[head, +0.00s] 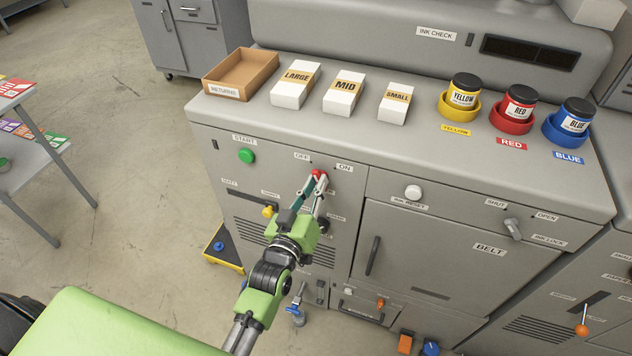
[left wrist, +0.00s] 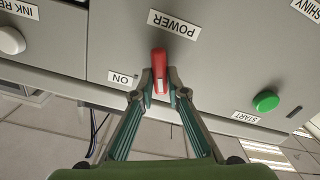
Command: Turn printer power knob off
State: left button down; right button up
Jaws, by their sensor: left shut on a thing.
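The red power knob (head: 318,174) is on the front panel of the grey printer, between the OFF label (head: 302,156) and the ON label (head: 344,168). My left gripper (head: 316,182) is shut on the knob, with one fingertip on each side. In the left wrist view, which looks upside down, the red knob (left wrist: 159,65) stands nearly upright between the fingertips. A pale mark shows at its lower end there. The POWER label (left wrist: 173,24) is above it and the ON label (left wrist: 123,79) to its left. My right gripper is not in view.
A green START button (head: 247,156) is left of the knob, and a white ink reset button (head: 413,192) is to the right. A yellow knob (head: 268,211) sits below left. Boxes and ink jars, including the yellow jar (head: 464,91), stand on top of the printer.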

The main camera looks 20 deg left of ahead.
pick_arm(q)
jog(key=shift+a+f+n+p, duration=0.1)
jog(key=shift+n+p, duration=0.3)
jog(key=shift+n, duration=1.8)
jog(key=c, duration=2)
grip_release()
jog(key=s, duration=1.2)
jog(key=shift+a, duration=0.2)
